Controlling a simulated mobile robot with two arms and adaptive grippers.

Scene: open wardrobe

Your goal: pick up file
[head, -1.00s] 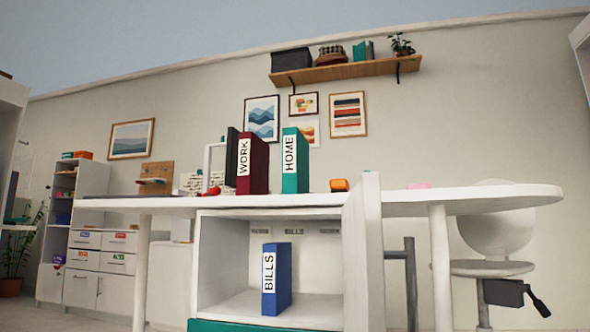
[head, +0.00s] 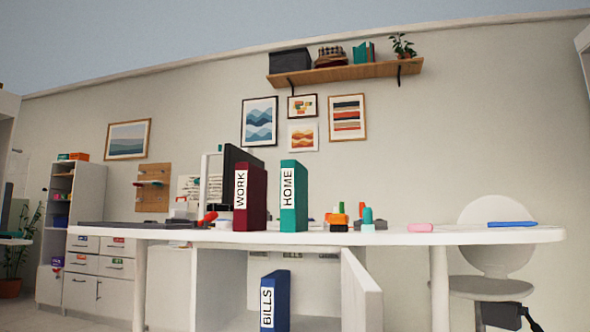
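Three labelled files show in the head view. The dark red WORK file (head: 256,197) and the teal HOME file (head: 301,196) stand upright on the white desk. The blue BILLS file (head: 282,300) stands upright inside the open white cabinet under the desk top, its lower end cut off by the frame edge. Neither of my grippers is in view.
The white desk (head: 480,236) spans the middle. The cabinet door (head: 362,290) stands open to the right of BILLS. A monitor (head: 238,160), small items and an orange object (head: 337,219) are on the desk. A white chair (head: 498,265) stands at right.

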